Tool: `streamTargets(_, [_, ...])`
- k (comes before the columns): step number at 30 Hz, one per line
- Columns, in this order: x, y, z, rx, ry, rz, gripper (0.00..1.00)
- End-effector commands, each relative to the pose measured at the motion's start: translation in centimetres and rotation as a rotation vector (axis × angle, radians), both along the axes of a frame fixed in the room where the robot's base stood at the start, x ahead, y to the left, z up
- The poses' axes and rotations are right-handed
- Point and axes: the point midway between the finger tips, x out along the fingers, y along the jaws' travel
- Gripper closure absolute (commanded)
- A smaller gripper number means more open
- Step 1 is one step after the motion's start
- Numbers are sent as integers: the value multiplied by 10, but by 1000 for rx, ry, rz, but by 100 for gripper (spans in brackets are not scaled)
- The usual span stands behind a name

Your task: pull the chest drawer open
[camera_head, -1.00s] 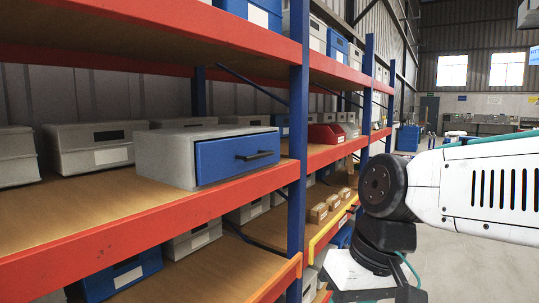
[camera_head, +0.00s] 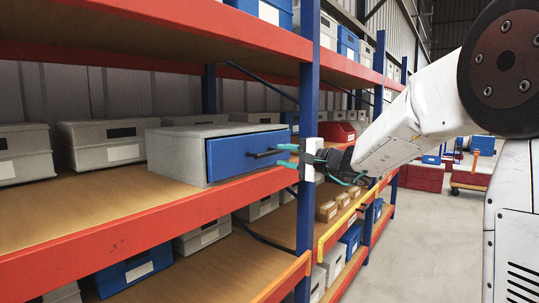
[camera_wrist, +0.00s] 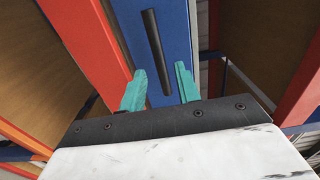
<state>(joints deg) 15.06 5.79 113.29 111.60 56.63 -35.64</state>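The chest (camera_head: 175,150) is a grey box on the middle shelf, with a blue drawer front (camera_head: 228,152) that looks closed. A black bar handle (camera_head: 262,154) runs across the drawer front. My gripper (camera_head: 284,155) is at the right end of the handle, with its teal fingers apart. In the wrist view the blue front (camera_wrist: 176,30) is ahead and the handle (camera_wrist: 153,40) stretches away from my gripper (camera_wrist: 160,70). The handle's near end lies between the two fingers in that view. I cannot tell whether either finger touches it.
A blue rack post (camera_head: 308,100) stands right beside my gripper. An orange shelf beam (camera_head: 130,228) runs below the chest. Grey boxes (camera_head: 100,143) stand to its left on the same shelf. Small brown boxes (camera_head: 328,210) sit on a lower shelf.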

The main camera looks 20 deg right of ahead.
Motion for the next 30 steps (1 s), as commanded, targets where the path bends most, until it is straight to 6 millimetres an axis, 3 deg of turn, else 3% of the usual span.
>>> streamTargets(9, [38, 30, 0, -1, 1, 4, 67])
streamTargets(21, [45, 35, 0, -1, 1, 2, 67])
streamTargets(24, [45, 34, 0, -1, 1, 2, 95])
streamTargets(25, [45, 34, 0, -1, 1, 2, 100])
streamTargets(30, [45, 34, 0, -1, 1, 2, 100])
